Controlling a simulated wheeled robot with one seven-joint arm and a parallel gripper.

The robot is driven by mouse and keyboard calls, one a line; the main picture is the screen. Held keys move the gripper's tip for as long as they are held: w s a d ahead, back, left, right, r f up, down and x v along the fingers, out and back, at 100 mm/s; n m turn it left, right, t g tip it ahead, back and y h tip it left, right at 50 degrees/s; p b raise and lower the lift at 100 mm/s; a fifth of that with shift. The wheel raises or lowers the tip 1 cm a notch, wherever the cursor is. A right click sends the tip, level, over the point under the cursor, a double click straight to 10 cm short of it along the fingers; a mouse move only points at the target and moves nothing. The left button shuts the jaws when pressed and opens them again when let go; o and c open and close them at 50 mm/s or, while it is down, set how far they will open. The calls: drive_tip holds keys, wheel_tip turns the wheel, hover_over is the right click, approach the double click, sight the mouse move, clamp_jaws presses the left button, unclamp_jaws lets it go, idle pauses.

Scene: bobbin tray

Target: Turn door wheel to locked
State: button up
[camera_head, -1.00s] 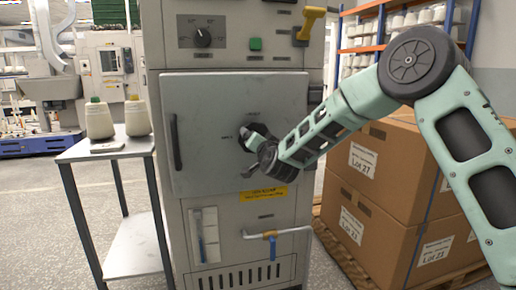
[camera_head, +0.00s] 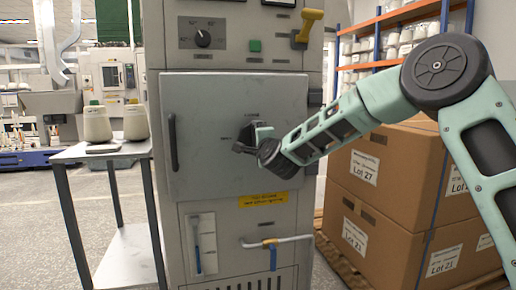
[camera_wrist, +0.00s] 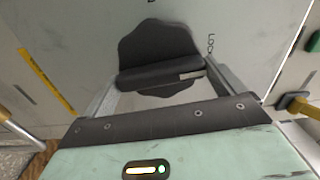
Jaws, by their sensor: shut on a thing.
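The door wheel is a dark lobed knob (camera_wrist: 160,35) with a raised bar across it, on the grey cabinet door (camera_head: 212,95). In the head view the wheel (camera_head: 246,133) is mostly hidden by my gripper (camera_head: 252,142). In the wrist view my gripper (camera_wrist: 160,82) has one finger at each end of the bar and is shut on it. A light mark shows at the bar's right end. Lettering starting "LOC" stands on the door to the right of the wheel in the wrist view; the rest is cut off or unclear.
A dark door handle (camera_head: 173,142) is at the door's left edge. A yellow-handled lever (camera_head: 308,25) sits above right, and a pipe with a blue-handled valve (camera_head: 272,250) below. Stacked cartons (camera_head: 385,190) stand right; a side table (camera_head: 100,152) with yarn cones stands left.

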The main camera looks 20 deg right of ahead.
drive_tip(key=shift+m+b, duration=0.3)
drive_tip(key=shift+m, duration=0.3)
drive_tip(key=o, duration=0.6)
drive_tip(key=shift+s, duration=0.1)
drive_tip(key=s+p, duration=0.1)
drive_tip(key=s, duration=1.6)
drive_tip(key=shift+s+p, duration=0.1)
drive_tip(key=shift+p, duration=0.3)
